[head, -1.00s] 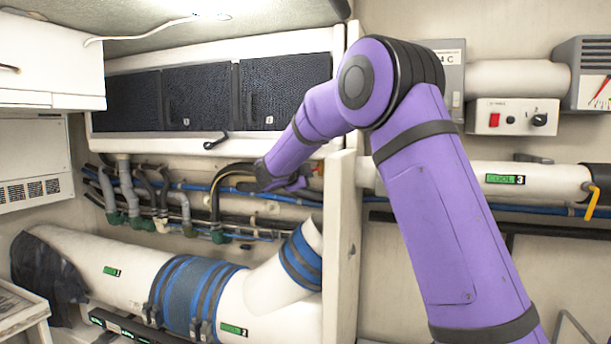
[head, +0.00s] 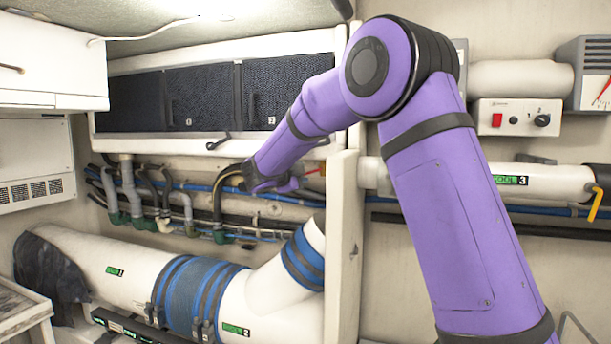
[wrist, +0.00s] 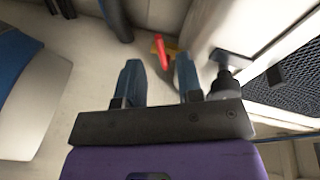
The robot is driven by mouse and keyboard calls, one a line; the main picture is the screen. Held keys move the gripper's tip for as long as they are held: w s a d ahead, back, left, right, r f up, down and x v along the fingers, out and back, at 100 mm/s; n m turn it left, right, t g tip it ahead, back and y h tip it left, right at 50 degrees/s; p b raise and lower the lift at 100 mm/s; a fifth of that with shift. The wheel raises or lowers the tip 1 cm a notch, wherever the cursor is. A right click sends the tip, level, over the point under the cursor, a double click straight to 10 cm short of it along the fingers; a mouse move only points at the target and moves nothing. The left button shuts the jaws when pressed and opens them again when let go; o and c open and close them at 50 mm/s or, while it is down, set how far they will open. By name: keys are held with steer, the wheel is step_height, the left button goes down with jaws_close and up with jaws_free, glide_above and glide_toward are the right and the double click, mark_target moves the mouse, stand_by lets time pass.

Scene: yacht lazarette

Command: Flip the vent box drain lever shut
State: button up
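The vent box (head: 160,146) is the white wall box with dark mesh panels in the head view. A black lever (head: 218,141) sticks out at its lower edge, angled. A red-handled lever on a yellow base shows in the wrist view (wrist: 164,52), against the wall beyond the fingertips, and its red part (head: 316,171) peeks out right of my gripper in the head view. I cannot tell for sure which is the drain lever. My gripper (wrist: 157,72) is open and empty, fingers apart, below the box in the head view (head: 276,184). A black fitting (wrist: 224,80) sits beside the right finger.
Hoses and blue pipes (head: 185,187) run along the wall behind my gripper. A large white duct (head: 130,278) with blue bands lies below. A white upright panel (head: 342,250) stands just right of my gripper, near my forearm.

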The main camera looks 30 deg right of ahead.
steer(key=v, duration=0.5)
steer(key=shift+s+a, duration=0.2)
steer(key=shift+a, duration=0.1)
